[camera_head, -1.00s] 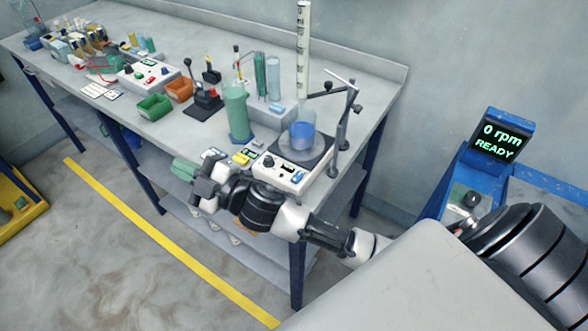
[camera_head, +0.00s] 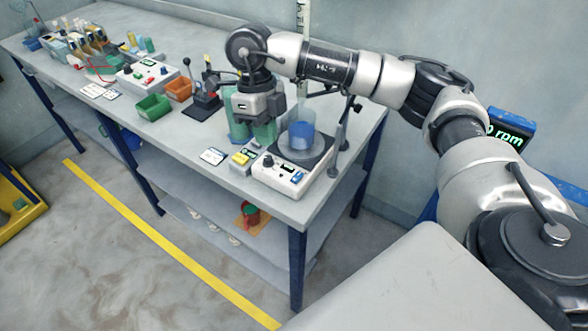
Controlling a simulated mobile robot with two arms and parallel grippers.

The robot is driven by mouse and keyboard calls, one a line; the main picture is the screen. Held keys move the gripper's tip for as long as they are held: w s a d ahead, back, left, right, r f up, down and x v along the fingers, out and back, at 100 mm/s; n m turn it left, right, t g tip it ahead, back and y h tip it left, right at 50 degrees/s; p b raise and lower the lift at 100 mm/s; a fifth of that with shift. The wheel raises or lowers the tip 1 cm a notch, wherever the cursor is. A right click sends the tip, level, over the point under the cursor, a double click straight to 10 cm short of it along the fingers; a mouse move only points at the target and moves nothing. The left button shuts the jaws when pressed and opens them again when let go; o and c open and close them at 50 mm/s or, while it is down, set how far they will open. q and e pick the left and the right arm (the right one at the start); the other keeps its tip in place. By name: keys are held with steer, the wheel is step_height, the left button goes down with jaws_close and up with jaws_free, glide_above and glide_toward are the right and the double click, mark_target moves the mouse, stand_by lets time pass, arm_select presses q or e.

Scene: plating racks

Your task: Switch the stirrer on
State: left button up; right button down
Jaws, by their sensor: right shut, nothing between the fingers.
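My right gripper (camera_head: 264,137) points down, with green fingers shut and empty. In the picture it appears just above and left of the stirrer, apart from its panel. My left gripper is out of view.
A green bottle (camera_head: 237,126) is partly hidden behind my right gripper. A yellow device (camera_head: 242,158) and a white card (camera_head: 213,156) lie left of the stirrer. A clamp stand (camera_head: 343,135) rises at its right. Green (camera_head: 153,106) and orange (camera_head: 179,89) bins stand farther left.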

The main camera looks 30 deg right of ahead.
steer(key=d, duration=0.1)
steer(key=d+r+h, duration=0.2)
steer(key=d, duration=0.1)
steer(key=shift+w+m, duration=0.1)
steer(key=shift+m, duration=0.3)
steer(key=shift+a+f, duration=0.1)
steer(key=p, duration=0.2)
glide_toward(297, 180)
steer(key=x, duration=0.6)
steer(key=shift+f, duration=0.45)
steer(key=shift+f, duration=0.1)
